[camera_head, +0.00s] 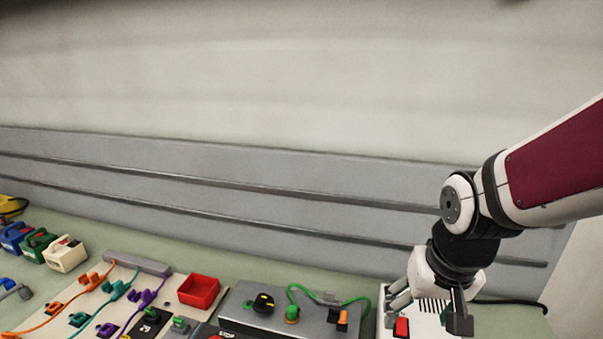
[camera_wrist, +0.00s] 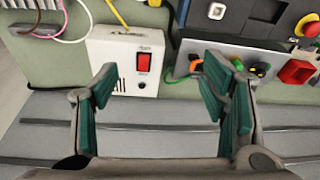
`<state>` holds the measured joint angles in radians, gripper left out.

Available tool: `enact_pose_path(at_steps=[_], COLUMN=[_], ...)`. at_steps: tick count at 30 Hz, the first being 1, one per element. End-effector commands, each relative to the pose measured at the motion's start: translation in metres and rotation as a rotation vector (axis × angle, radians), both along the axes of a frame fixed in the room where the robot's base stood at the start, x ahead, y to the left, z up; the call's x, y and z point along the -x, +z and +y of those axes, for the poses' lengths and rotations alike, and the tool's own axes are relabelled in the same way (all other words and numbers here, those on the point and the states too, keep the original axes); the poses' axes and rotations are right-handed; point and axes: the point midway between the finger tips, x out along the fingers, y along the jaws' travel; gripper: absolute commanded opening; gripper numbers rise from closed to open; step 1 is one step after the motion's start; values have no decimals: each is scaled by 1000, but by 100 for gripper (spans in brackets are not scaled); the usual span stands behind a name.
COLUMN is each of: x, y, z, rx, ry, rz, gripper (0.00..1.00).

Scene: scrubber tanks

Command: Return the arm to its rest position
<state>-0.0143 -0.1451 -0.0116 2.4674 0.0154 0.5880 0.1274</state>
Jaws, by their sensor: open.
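My arm (camera_head: 556,160) reaches in from the right edge in the head view and bends down at a dark joint. My gripper (camera_head: 430,318) hangs at the lower right, in front of a white box with a red switch (camera_head: 401,327). In the wrist view my gripper (camera_wrist: 165,90) is open, its green-padded fingers wide apart with nothing between them. The white box (camera_wrist: 120,55) with its red rocker switch (camera_wrist: 144,63) shows beyond the fingers. I cannot tell from the head view whether the gripper touches the box.
A grey panel (camera_head: 240,317) with a black-yellow knob and green cable lies left of the gripper. A red tray (camera_head: 199,291), coloured cables and blue, green and white blocks (camera_head: 64,254) stand further left. The grey railed wall (camera_head: 300,185) runs behind. Space above the bench is clear.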

Motion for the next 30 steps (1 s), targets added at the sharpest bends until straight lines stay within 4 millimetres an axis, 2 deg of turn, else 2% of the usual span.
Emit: enact_pose_path(at_steps=[1, 3, 9, 15, 18, 22, 26, 30], x=[5, 13, 45, 76, 84, 86, 74, 50], y=[17, 36, 84, 111, 117, 119, 113, 96], z=[0, -1, -2, -3, -3, -4, -5, -10], rx=[4, 8, 29, 50, 56, 62, 72, 88], ry=[12, 29, 77, 112, 121, 121, 105, 72], rz=[-34, -69, -167, -235, -253, -251, -202, -113], gripper=[67, 67, 67, 67, 67, 38, 38, 38])
